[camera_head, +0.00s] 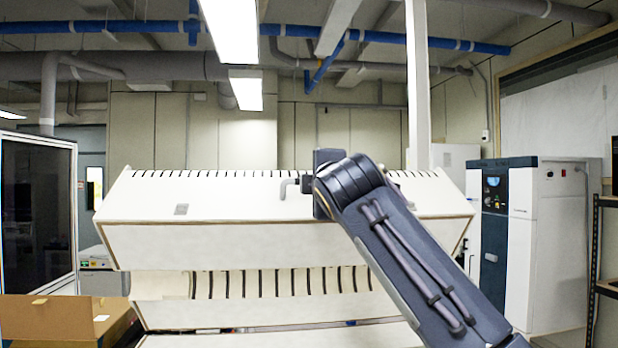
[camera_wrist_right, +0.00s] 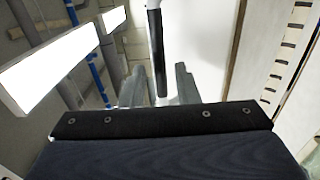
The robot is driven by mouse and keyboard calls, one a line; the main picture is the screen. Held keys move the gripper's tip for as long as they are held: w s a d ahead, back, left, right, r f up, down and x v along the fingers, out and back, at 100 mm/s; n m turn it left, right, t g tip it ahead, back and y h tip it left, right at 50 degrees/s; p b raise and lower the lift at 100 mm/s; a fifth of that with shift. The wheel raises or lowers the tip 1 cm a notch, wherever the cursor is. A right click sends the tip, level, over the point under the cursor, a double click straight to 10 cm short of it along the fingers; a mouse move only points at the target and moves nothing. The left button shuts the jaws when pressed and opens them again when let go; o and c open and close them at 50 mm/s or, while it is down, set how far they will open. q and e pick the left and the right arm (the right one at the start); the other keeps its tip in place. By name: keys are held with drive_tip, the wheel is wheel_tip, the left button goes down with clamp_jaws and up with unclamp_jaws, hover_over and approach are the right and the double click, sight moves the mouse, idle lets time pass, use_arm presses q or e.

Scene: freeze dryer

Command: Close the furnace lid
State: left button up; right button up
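The white furnace lid (camera_head: 290,235) spans the middle of the head view, with a row of dark slots along its top. It stands raised, with a gap between it and the white slotted furnace body (camera_head: 260,312) below. My right arm comes in from the lower right and crosses in front of the lid. In the right wrist view my right gripper (camera_wrist_right: 158,85) has its two fingers apart, with a dark bar (camera_wrist_right: 155,45) between them; contact cannot be told. A small grey hooked piece (camera_head: 288,187) shows beside the wrist in the head view. My left gripper is not in view.
An open cardboard box (camera_head: 55,318) stands at the lower left, near a dark glass-fronted cabinet (camera_head: 35,210). A white and blue machine (camera_head: 535,240) stands at the right, with a dark shelf rack (camera_head: 600,250) beyond it. A white vertical post (camera_head: 418,90) rises behind the lid.

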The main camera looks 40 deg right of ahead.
drive_tip(key=shift+p+x, duration=0.5)
drive_tip(key=shift+x, duration=1.45)
clamp_jaws()
